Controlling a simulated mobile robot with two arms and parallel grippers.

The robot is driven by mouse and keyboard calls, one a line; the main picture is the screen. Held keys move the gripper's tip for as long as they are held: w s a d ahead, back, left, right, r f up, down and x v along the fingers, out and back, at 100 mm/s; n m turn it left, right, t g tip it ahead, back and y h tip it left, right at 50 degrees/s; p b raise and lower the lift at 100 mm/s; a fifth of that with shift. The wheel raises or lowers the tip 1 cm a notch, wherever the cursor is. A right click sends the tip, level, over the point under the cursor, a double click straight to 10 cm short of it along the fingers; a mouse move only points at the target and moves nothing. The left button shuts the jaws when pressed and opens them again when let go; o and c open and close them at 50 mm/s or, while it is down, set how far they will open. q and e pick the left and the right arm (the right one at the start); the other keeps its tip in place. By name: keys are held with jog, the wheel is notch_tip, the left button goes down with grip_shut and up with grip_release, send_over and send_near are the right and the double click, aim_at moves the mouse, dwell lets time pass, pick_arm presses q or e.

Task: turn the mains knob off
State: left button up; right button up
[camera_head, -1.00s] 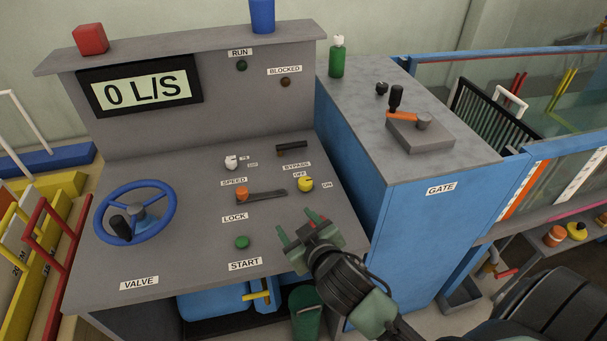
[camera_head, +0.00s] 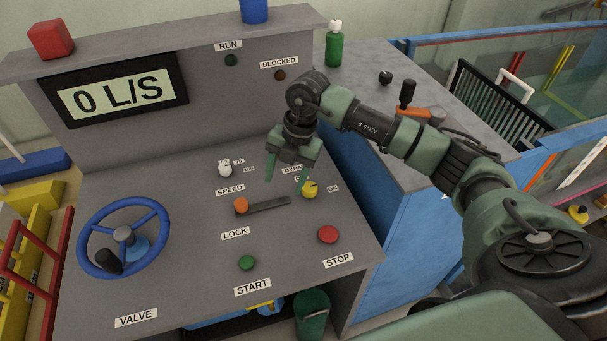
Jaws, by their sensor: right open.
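The yellow knob (camera_head: 310,191), with an ON label to its right and an OFF label at its upper left, sits on the grey console top (camera_head: 200,275). I take it as the mains knob; no mains label is readable. A dark mark on it seems to point toward ON. My right gripper (camera_head: 286,181) hangs open, fingers down, just above and left of the knob. Its right finger overlaps the knob's left edge in the picture; I cannot tell if they touch. The gripper hides part of the OFF and BYPASS labels. My left gripper is out of view.
An orange lock lever (camera_head: 241,205), white speed knob (camera_head: 225,170), red stop button (camera_head: 328,235) and green start button (camera_head: 247,263) surround the spot. A blue valve wheel (camera_head: 124,238) stands left. The display (camera_head: 118,90) reads 0 L/S.

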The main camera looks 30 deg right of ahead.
aim_at(310, 185)
jog(key=d+h, duration=0.1)
jog(key=d, duration=0.1)
jog(key=d+r+m, duration=0.1)
jog(key=d, duration=0.1)
jog(key=d+h, duration=0.1)
jog(key=d, duration=0.1)
jog(key=shift+w+d+r+g+h, duration=0.15)
jog(key=shift+w+d+g+h, duration=0.05)
jog(key=shift+d+g+h, duration=0.15)
jog(key=shift+s+d+m, duration=0.15)
jog(key=shift+d+m, duration=0.15)
jog(key=shift+d, duration=0.05)
jog(key=shift+s+f+p, duration=0.1)
jog(key=shift+f+p, duration=0.2)
jog(key=shift+f, duration=0.1)
pick_arm(q)
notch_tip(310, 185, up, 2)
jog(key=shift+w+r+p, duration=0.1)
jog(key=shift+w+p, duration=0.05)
jog(key=shift+p, duration=0.6)
pick_arm(e)
notch_tip(310, 185, down, 7)
jog(key=shift+a+r, duration=0.1)
jog(key=shift+r, duration=0.1)
grip_shut()
